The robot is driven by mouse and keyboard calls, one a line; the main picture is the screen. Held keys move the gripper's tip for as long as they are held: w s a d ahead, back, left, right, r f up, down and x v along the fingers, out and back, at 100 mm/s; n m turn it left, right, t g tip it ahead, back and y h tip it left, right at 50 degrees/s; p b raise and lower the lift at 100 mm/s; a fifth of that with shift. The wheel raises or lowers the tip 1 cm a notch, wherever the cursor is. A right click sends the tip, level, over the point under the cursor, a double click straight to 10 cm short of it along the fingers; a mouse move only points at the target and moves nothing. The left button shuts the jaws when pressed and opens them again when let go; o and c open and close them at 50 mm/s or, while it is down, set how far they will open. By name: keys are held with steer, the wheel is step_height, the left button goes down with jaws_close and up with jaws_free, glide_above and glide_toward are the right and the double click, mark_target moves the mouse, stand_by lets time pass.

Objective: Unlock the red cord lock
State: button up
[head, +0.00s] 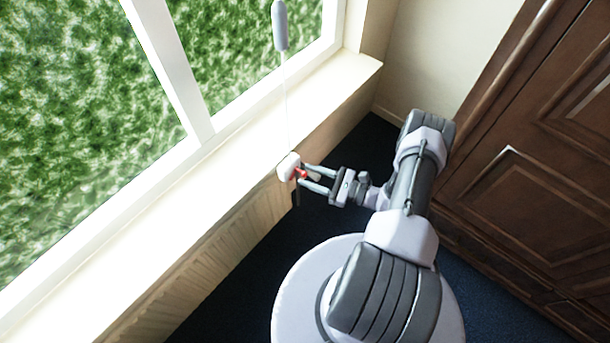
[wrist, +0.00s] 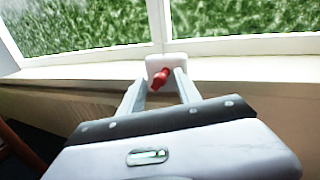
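The red cord lock (head: 301,173) is a small red lever on a white housing (head: 288,166) at the window sill's front edge. In the wrist view the red part (wrist: 159,78) is tilted, in front of the white housing (wrist: 166,61). My gripper (head: 304,177) reaches in from the right, with its two fingers apart around the red part. In the wrist view a gap shows between the red part and the right finger. The left finger is close to the red part; I cannot tell whether they touch.
A thin pale cord (head: 287,110) runs up from the housing to a grey handle (head: 280,26) in front of the window. The sill (head: 225,172) runs along the left. A brown wooden cabinet (head: 520,180) stands at the right. Dark floor lies between.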

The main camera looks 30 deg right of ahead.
steer(key=shift+x, duration=0.95)
jaws_close()
steer(key=shift+s+a+r+n+p, duration=0.15)
steer(key=shift+a+r+n+p, duration=0.1)
steer(key=shift+r+n+p, duration=0.4)
steer(key=shift+s+a+n+g+h+p, duration=0.1)
steer(key=shift+a+n+g+h+p, duration=0.2)
steer(key=shift+n+p, duration=0.4)
steer(key=shift+f+n, duration=0.3)
steer(key=shift+n, duration=0.15)
jaws_free()
steer(key=shift+r, duration=0.1)
steer(key=shift+d, duration=0.1)
